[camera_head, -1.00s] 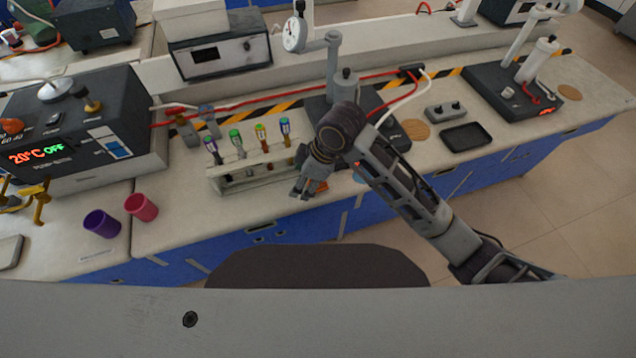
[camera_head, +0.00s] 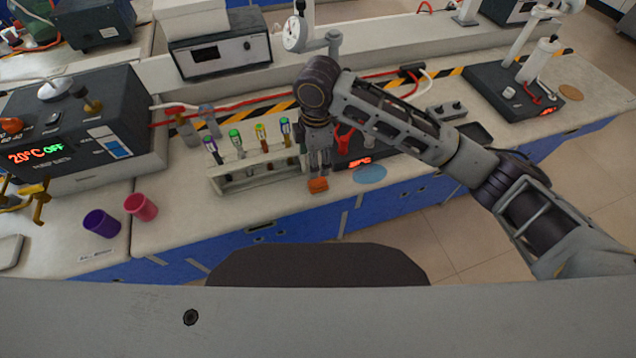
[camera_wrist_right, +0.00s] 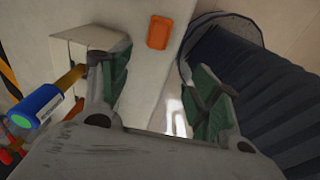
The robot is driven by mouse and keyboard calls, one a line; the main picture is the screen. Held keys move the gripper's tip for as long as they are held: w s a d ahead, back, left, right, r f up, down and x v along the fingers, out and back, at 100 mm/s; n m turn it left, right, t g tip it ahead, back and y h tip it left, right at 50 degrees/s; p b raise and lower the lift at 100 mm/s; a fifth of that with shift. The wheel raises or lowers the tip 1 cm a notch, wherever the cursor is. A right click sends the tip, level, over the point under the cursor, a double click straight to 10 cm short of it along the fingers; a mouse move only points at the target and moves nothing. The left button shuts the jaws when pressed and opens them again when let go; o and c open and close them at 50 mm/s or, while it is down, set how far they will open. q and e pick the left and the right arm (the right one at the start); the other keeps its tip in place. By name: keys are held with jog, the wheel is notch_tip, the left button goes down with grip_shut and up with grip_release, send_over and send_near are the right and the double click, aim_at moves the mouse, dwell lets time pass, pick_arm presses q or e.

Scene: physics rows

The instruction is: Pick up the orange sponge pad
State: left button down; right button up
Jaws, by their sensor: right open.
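The orange sponge pad (camera_head: 318,186) lies on the pale benchtop near its front edge, just right of the tube rack. In the right wrist view the pad (camera_wrist_right: 171,32) shows whole at the top, beyond the fingertips and roughly between them. My right gripper (camera_head: 319,168) points down over the bench beside the rack, its tips close to the pad in the head view. In the wrist view the right gripper (camera_wrist_right: 163,80) is open, with its green-padded fingers apart and nothing between them. Its height above the pad is hard to tell. My left gripper is not in view.
The white rack (camera_head: 235,182) with several coloured-cap tubes stands close left of the right gripper. A light blue disc (camera_head: 370,174) lies to the right by a dark device. The bench between cups and rack is clear.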

aim_at(318, 180)
jog(key=shift+w+d+r+h, duration=0.3)
jog(key=shift+w+d, duration=0.1)
jog(key=shift+d, duration=0.1)
jog(key=shift+f, duration=0.15)
jog(key=shift+f, duration=4.2)
jog(key=shift+w+f, duration=0.15)
jog(key=shift+f, duration=1.15)
jog(key=shift+w+f, duration=0.15)
jog(key=shift+f, duration=1.15)
jog(key=shift+c, duration=0.4)
jog(key=c, duration=0.9)
